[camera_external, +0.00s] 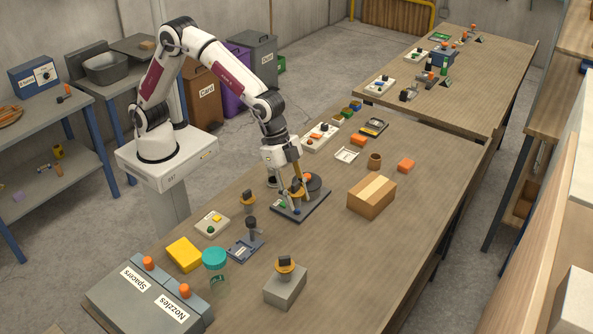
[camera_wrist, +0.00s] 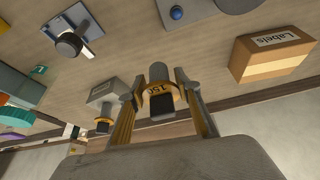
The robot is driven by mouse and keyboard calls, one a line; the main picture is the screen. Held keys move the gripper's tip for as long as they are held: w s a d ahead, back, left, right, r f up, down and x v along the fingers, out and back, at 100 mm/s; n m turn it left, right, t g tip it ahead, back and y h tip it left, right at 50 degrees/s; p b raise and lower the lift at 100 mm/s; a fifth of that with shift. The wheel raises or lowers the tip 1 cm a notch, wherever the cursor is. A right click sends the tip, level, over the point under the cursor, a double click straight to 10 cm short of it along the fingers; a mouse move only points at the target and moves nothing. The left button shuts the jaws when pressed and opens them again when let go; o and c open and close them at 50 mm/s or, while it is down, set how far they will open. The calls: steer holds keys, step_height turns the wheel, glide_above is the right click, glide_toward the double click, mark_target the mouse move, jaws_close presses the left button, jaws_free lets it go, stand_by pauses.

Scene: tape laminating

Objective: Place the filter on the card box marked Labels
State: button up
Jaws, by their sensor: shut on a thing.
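My gripper (camera_external: 297,191) is shut on the filter (camera_wrist: 160,92), a grey piece with a yellow ring reading 150 and a black block end. In the wrist view it sits between the two fingers of my gripper (camera_wrist: 160,80). In the outside view the fingers and the filter are over the dark plate (camera_external: 312,209); I cannot tell how high. The brown card box (camera_external: 371,195) stands to the right of my gripper, apart from it. Its Labels marking shows on the box in the wrist view (camera_wrist: 270,60). Its top looks clear.
A small brown pot (camera_external: 375,161) and an orange block (camera_external: 405,166) are behind the box. The table right of the grey block is clear.

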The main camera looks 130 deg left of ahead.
steer(key=shift+f, duration=0.1)
glide_above(300, 233)
steer(key=s, duration=0.2)
steer(key=shift+w+f, duration=0.15)
steer(key=shift+f, duration=2.9)
steer(key=shift+f, duration=0.1)
steer(key=shift+f, duration=1.75)
steer(key=shift+f, duration=0.2)
steer(key=o, duration=1.1)
steer(key=shift+r, duration=0.1)
